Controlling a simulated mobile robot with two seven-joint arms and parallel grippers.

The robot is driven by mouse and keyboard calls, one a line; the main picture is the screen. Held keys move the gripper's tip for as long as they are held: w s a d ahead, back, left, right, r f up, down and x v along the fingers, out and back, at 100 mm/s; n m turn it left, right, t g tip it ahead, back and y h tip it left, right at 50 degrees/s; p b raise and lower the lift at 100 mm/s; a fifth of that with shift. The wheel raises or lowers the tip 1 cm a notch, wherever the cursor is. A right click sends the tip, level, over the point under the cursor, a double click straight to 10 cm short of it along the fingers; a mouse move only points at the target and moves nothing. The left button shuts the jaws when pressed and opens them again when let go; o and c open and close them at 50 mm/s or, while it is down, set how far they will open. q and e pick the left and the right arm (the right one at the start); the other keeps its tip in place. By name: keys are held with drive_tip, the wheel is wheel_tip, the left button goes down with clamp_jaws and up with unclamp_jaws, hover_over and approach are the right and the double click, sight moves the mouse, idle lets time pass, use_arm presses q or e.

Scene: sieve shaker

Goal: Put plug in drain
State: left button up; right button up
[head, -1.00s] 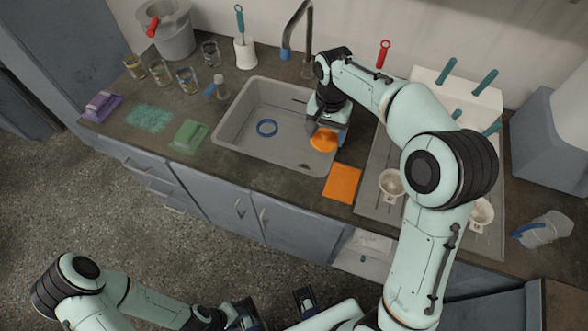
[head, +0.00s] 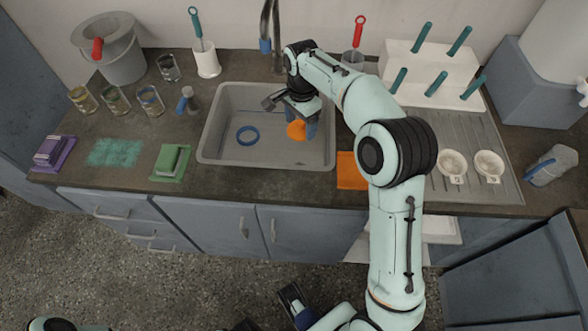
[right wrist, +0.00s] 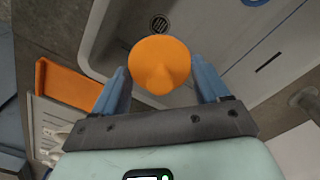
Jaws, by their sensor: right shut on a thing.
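The orange round plug (head: 296,130) is held between the fingers of my right gripper (head: 299,126) over the right half of the grey sink (head: 215,150). In the right wrist view the plug (right wrist: 160,62) shows as a disc between the two blue fingers of my right gripper (right wrist: 160,82), which is shut on it. The dark round drain (right wrist: 160,23) shows in the sink floor just beyond the plug in that view, apart from it in the picture. I cannot make out the drain in the head view. My left gripper (head: 270,314) is partly in view at the bottom edge, its fingers apart.
A blue ring (head: 248,135) lies in the sink's left half. The faucet (head: 270,35) stands behind. A drainboard (head: 478,135) with a peg rack (head: 430,70) is at right.

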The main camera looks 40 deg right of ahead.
use_arm(q)
drive_tip(key=shift+w+f+t+b, duration=0.15)
drive_tip(key=shift+w+f+b, duration=0.25)
drive_tip(key=shift+f+b, duration=0.45)
drive_tip(key=shift+w+f+t+b, duration=0.15)
drive_tip(key=shift+w+f+b, duration=0.2)
drive_tip(key=shift+f+b, duration=0.45)
use_arm(e)
drive_tip(key=shift+f, duration=9.95)
use_arm(q)
drive_tip(key=shift+r, duration=0.15)
use_arm(e)
drive_tip(key=shift+f, duration=0.15)
drive_tip(key=o, duration=1.1)
drive_tip(key=shift+c, duration=0.2)
drive_tip(key=shift+r, duration=0.25)
use_arm(q)
drive_tip(key=shift+s+r+p, duration=0.25)
drive_tip(key=shift+r+p, duration=0.25)
drive_tip(key=shift+s+r+p, duration=0.25)
drive_tip(key=shift+r+p, duration=0.2)
use_arm(e)
wheel_tip(320, 180, up, 12)
